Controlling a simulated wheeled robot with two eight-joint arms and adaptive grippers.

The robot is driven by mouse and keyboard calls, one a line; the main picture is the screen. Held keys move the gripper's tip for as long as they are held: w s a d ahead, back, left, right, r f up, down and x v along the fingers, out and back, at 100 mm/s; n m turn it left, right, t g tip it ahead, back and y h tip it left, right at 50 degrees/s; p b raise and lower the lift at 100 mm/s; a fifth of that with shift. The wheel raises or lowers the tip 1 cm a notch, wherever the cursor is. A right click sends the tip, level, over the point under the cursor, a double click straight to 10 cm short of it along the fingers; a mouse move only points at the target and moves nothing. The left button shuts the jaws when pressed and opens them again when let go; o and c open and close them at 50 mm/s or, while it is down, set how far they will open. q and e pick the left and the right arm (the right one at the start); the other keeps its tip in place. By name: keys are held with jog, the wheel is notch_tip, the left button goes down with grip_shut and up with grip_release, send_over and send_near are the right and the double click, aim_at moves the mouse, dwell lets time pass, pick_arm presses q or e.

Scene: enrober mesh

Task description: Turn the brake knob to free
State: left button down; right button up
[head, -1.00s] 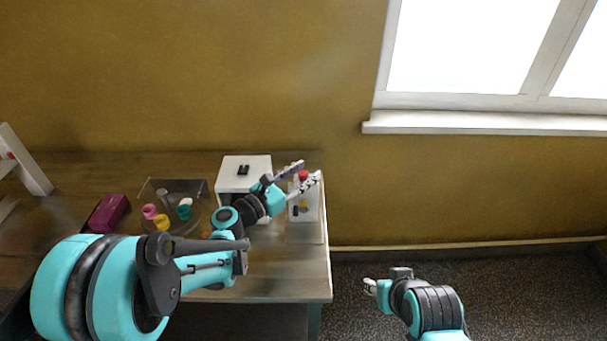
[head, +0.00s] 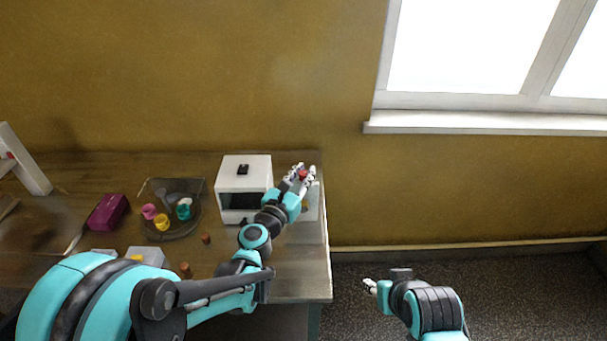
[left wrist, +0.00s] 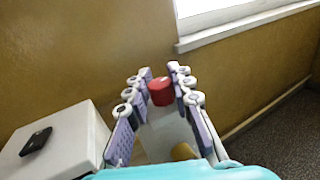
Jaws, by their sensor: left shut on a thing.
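The red knob (head: 303,174), which I take to be the brake knob, sits on top of a small white box (head: 312,205) near the table's right end. My left gripper (head: 304,172) reaches over the box and is shut on the knob. In the left wrist view the red knob (left wrist: 161,91) lies between the two fingertips of my left gripper (left wrist: 160,84). Any marks around the knob are too small to read or hidden. My right gripper (head: 370,287) is far from the knob, over the floor; its fingers are too small to judge.
A white cabinet (head: 232,182) with a dark opening stands just left of the small box. A dark tray (head: 184,232) with colored pieces and a purple block (head: 108,212) lie further left. Small brown pieces (head: 206,239) stand in front. Wall behind.

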aim_at(303, 172)
pick_arm(q)
jog(key=n+y, duration=0.2)
jog(key=y, duration=0.1)
jog(key=n+y, duration=0.2)
jog(key=y, duration=0.2)
jog(key=n+t+y, duration=0.1)
jog(key=n+y, duration=0.2)
jog(key=y, duration=0.1)
jog(key=shift+d+b, duration=0.25)
jog(key=shift+b, duration=0.15)
jog(key=n+y, duration=0.2)
jog(key=n+g+y, duration=0.1)
jog(key=y, duration=0.2)
jog(key=shift+n+g, duration=0.3)
jog(key=shift+n, duration=0.1)
jog(key=shift+a+n+g+y, duration=0.15)
jog(key=shift+n+g+y, duration=1.3)
jog(key=shift+y, duration=0.65)
jog(key=shift+n, duration=0.25)
jog(key=c, duration=1.3)
grip_release()
jog(key=shift+a, duration=0.1)
jog(key=shift+r, duration=0.15)
notch_tip(303, 172, up, 10)
jog(key=shift+f, duration=0.1)
jog(key=shift+w, duration=0.1)
